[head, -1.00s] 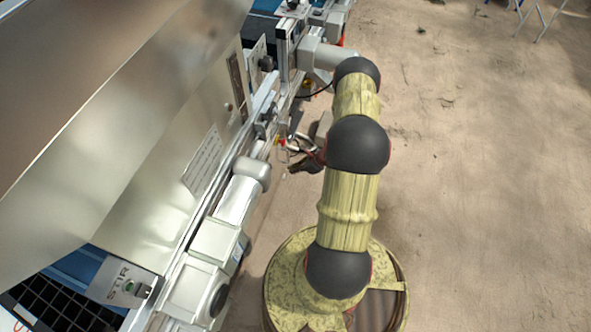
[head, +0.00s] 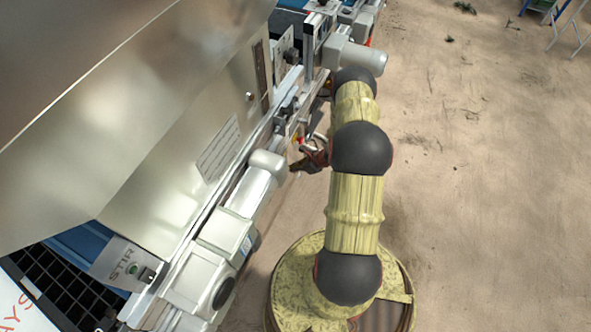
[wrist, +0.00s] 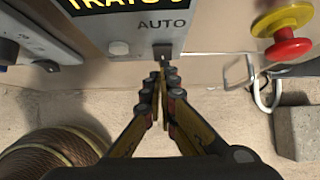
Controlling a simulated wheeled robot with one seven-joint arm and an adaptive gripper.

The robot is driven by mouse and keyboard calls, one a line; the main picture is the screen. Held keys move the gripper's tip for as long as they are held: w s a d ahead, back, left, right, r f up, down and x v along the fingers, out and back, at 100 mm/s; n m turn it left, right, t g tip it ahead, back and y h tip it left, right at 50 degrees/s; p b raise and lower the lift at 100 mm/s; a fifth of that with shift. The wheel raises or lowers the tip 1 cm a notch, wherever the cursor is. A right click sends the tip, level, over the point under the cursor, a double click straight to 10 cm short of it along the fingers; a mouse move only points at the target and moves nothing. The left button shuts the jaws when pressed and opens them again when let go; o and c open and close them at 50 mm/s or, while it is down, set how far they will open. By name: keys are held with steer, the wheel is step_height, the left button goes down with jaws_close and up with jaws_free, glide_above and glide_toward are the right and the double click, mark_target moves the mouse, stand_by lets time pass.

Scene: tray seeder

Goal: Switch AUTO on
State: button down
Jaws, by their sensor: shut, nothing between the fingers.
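The AUTO label (wrist: 162,23) is on a grey panel (wrist: 95,30) at the top of the wrist view. Below the label is a small dark switch (wrist: 162,50) at the panel's lower edge. A pale round lamp or button (wrist: 118,48) sits to its left. My gripper (wrist: 161,76) is shut and empty, its fingertips just below the switch in the picture. I cannot tell whether they touch it. The switch's lever position is unclear. In the head view my gripper (head: 308,160) is small and partly hidden by my arm, beside the machine.
A red emergency stop on a yellow base (wrist: 289,32) is right of the panel, with a pale bent bracket (wrist: 262,85) below. A STIR switch box (head: 125,266) and grey motor housings (head: 222,240) line the machine's side.

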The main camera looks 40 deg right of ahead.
steer(key=shift+w+a+f+b, duration=0.1)
steer(key=shift+w+f+b, duration=0.15)
steer(key=shift+b, duration=0.2)
steer(key=shift+r, duration=0.2)
steer(key=shift+r+p, duration=0.35)
steer(key=shift+r, duration=0.35)
